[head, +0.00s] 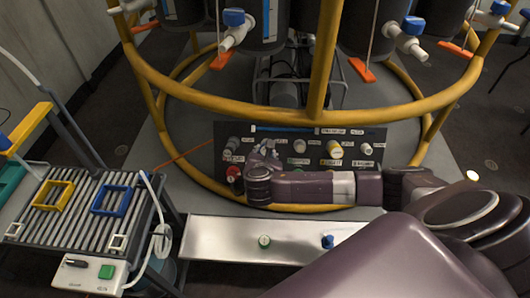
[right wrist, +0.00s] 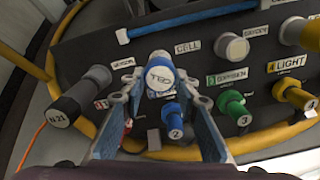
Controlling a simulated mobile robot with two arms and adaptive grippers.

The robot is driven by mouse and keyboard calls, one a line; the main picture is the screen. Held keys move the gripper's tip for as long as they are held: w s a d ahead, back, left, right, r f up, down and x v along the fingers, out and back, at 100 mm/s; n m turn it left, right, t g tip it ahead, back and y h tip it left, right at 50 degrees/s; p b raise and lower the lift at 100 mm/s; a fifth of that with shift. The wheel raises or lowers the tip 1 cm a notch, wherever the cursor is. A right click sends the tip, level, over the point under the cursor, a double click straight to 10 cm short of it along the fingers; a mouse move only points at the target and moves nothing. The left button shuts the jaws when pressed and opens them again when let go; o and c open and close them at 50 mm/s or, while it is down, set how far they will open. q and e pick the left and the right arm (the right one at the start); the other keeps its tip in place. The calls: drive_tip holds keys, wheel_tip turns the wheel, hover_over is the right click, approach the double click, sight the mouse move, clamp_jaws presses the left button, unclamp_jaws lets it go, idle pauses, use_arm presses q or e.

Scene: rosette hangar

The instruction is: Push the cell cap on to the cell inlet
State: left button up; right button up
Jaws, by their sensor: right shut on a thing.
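My right gripper (head: 264,155) reaches in from the right to the dark panel (head: 205,160) and is shut on the cell cap. The cap is at the panel beside the CELL label (right wrist: 188,47). My left gripper is not in view.
Other fittings crowd the cap: a black N21 plug (right wrist: 80,100), a blue 2 (right wrist: 173,122), a green 3 (right wrist: 234,106) and a yellow LIGHT one (right wrist: 294,92). A yellow rail (head: 320,70) crosses above the panel.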

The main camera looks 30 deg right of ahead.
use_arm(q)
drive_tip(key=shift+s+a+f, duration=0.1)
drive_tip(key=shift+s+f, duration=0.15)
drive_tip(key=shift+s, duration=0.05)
use_arm(e)
drive_tip(key=shift+w+d+f, duration=0.2)
drive_tip(key=shift+w, duration=0.05)
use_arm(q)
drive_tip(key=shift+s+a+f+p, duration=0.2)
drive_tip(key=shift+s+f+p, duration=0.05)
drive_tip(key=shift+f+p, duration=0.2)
use_arm(e)
drive_tip(key=shift+f, duration=0.1)
idle(2.3)
drive_tip(key=o, duration=0.9)
